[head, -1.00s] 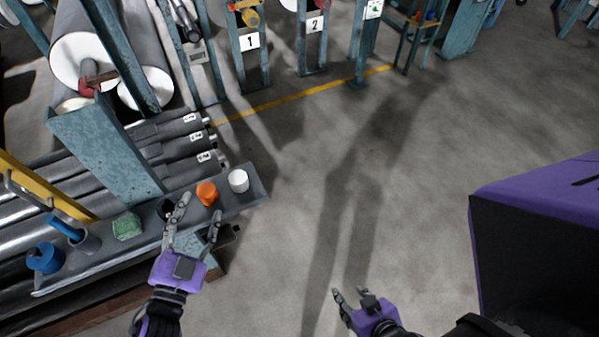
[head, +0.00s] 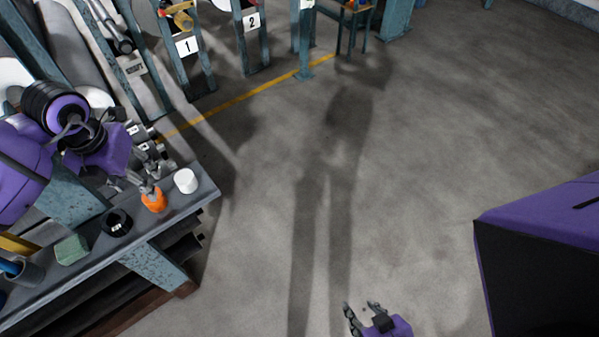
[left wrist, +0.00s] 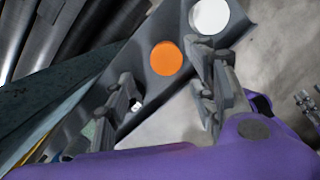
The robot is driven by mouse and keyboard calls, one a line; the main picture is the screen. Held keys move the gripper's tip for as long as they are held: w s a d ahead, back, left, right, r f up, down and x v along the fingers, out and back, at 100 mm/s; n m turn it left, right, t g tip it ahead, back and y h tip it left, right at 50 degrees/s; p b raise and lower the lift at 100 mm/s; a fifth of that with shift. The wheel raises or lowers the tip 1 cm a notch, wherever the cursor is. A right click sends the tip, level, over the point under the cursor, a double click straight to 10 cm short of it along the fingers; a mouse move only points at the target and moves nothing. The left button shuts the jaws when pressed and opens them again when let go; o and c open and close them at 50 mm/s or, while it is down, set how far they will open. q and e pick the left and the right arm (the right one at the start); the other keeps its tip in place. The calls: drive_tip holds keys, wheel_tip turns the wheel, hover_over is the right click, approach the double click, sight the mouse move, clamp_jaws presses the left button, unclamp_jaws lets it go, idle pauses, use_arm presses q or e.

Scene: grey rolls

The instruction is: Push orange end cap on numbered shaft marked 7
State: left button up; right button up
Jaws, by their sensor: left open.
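The orange end cap (head: 154,201) stands on the grey shelf (head: 208,192), between a white cap (head: 186,181) and a black ring (head: 117,223). My left gripper (head: 143,183) is just behind the orange cap, its fingers close to it. In the left wrist view my left gripper (left wrist: 163,72) is open, with the orange cap (left wrist: 166,59) showing between and beyond its fingers. Contact cannot be told. Grey shafts with white labels (head: 154,147) lie behind the shelf, partly hidden by my left arm; their numbers are unreadable. My right gripper (head: 363,313) is open and empty over the floor.
A green block (head: 71,250) and a grey cup (head: 22,272) stand farther left on the shelf. Teal stands with signs 1 (head: 187,46) and 2 (head: 252,21) are at the back, behind a yellow floor line (head: 235,100). The central floor is clear.

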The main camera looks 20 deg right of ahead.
sight(161, 202)
use_arm(q)
drive_tip(key=f, duration=0.7)
drive_tip(key=shift+w+d+f, duration=0.25)
drive_tip(key=shift+d, duration=0.05)
drive_tip(key=c, duration=1)
